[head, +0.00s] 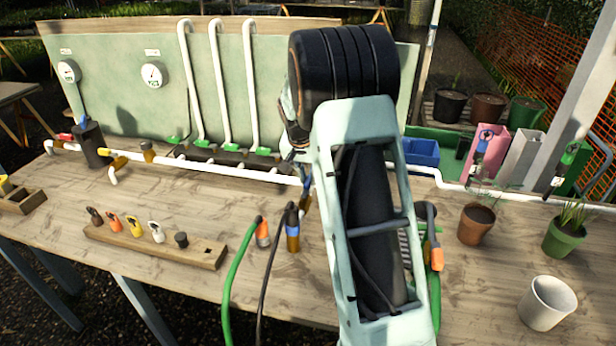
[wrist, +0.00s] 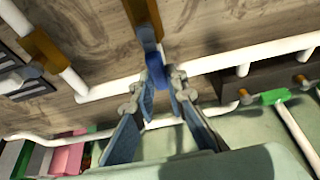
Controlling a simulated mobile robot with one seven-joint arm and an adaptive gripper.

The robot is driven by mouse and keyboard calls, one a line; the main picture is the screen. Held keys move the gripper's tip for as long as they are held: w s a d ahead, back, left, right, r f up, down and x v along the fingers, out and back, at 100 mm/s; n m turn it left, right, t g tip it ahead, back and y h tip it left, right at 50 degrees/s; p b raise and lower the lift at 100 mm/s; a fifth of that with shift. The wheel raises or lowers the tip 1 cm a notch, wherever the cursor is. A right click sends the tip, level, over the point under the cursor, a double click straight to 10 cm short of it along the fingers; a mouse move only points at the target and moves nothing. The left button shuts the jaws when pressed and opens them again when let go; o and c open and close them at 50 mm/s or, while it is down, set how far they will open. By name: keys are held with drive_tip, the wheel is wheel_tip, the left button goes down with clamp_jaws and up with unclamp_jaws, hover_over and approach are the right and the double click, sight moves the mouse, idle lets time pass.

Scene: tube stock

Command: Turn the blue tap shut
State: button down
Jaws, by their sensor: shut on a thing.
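The blue tap (wrist: 157,72) shows in the wrist view as a small blue handle at the end of a brass-coloured body, by the white pipe (wrist: 108,88). My gripper (wrist: 161,88) has its two fingers closed in on the blue handle, one on each side. In the head view my arm hides most of the gripper and the tap. A bit of blue (head: 307,184) shows just left of my arm, by the brass part. How far the handle is turned cannot be told.
Green taps (head: 228,146) line the pipes along the panel (head: 115,95). A wooden rack (head: 155,246) with coloured pieces, hose ends (head: 292,235) and a terracotta pot (head: 476,224) stand on the bench. The front right has a white cup (head: 547,303).

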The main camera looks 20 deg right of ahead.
drive_tip(key=shift+m, duration=0.3)
drive_tip(key=shift+s+d+m+h+b, duration=0.15)
drive_tip(key=shift+d+m+h+b, duration=0.15)
drive_tip(key=shift+m+b, duration=0.3)
drive_tip(key=s+m+g+p, duration=0.2)
drive_tip(key=s+m+g, duration=0.4)
drive_tip(key=m, duration=1)
drive_tip(key=shift+d, duration=0.35)
drive_tip(key=shift+s, duration=0.15)
drive_tip(key=c, duration=1.9)
unclamp_jaws()
drive_tip(key=shift+c, duration=0.2)
